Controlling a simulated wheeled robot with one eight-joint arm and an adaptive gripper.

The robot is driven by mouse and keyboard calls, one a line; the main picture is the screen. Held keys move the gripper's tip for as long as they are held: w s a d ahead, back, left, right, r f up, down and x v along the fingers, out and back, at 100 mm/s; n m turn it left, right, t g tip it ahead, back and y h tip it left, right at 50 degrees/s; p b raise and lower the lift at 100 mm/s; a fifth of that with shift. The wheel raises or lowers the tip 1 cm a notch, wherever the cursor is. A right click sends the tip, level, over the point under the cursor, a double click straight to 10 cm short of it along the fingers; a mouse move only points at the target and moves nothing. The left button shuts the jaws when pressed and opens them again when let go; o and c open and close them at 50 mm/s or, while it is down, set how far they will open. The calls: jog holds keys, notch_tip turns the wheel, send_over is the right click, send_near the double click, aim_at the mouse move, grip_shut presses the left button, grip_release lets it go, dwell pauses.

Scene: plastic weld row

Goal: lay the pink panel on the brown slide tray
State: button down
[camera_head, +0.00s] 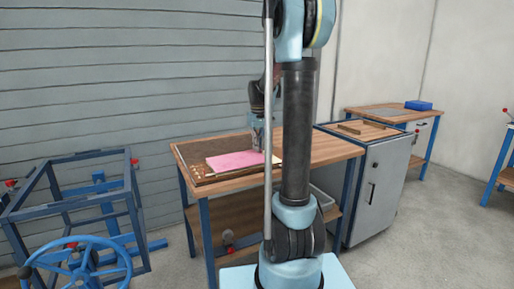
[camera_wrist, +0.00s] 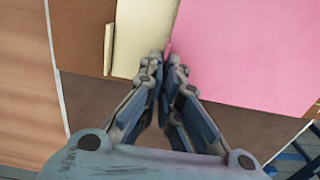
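The pink panel (camera_head: 230,161) is a flat sheet over the worktable; it fills the upper right of the wrist view (camera_wrist: 250,50). My gripper (camera_wrist: 166,62) has its fingertips close together at the panel's left edge, around a small pink raised strip. It appears shut on this strip. The brown slide tray (camera_head: 196,149) is the dark brown surface at the table's left; brown also shows beside and below the panels in the wrist view (camera_wrist: 90,100). I cannot tell whether the panel touches what is beneath it.
A cream panel (camera_wrist: 143,35) with a raised strip lies beside and partly beneath the pink one in the wrist view. The wooden table (camera_head: 325,150) has clear room at right. A grey cabinet (camera_head: 376,190) stands beside it. A blue frame (camera_head: 75,195) and handwheel (camera_head: 85,262) stand left.

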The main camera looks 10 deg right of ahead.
jog(key=shift+f, duration=0.45)
dwell(0.6)
jog(key=c, duration=1.7)
grip_release()
jog(key=o, duration=0.4)
jog(key=shift+r, duration=3.5)
